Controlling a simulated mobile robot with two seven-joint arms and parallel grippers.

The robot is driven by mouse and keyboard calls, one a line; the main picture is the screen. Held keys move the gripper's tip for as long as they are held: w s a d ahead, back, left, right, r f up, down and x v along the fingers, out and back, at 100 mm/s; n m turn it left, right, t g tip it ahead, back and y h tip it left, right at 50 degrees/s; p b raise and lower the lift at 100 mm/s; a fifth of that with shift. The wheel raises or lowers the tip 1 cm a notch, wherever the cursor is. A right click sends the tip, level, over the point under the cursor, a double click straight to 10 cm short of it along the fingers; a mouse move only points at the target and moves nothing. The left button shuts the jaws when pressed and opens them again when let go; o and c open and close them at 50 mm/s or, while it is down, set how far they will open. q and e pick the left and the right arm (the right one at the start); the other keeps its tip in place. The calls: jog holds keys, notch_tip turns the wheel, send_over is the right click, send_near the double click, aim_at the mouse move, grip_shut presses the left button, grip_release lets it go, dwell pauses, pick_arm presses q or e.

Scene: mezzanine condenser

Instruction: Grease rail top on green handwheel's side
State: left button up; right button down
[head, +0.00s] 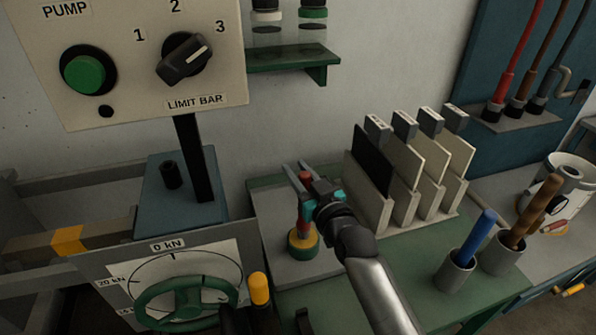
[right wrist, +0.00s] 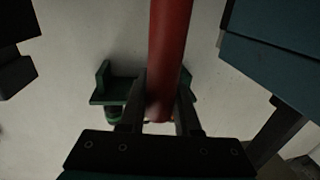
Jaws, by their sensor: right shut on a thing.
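My right gripper (head: 297,170) is shut on an upright red handle (head: 304,178). In the right wrist view the red handle (right wrist: 170,55) stands between the two fingers. Its lower end goes down to a round green pot with a yellow band (head: 303,245); I cannot tell whether it is inside the pot. The green handwheel (head: 160,318) is at the lower left, in front of a dial marked in kN (head: 215,262). Behind the dial, at the left, are long grey rails (head: 70,190) and a brownish bar with a yellow band (head: 68,241).
A rack of upright plates (head: 383,212) stands just right of my right gripper. Cups with a blue handle (head: 481,232) and a brown handle (head: 538,208) stand farther right. The control panel (head: 130,25) on its black post and a yellow-topped knob (head: 259,288) are on the left.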

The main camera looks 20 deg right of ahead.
jog(key=shift+f+b, duration=0.4)
jog(key=shift+f, duration=0.1)
dwell(0.8)
jog(key=shift+f, duration=0.2)
dwell(1.0)
notch_tip(320, 180, up, 7)
jog(key=p, duration=0.8)
jog(key=shift+r, duration=0.15)
dwell(0.6)
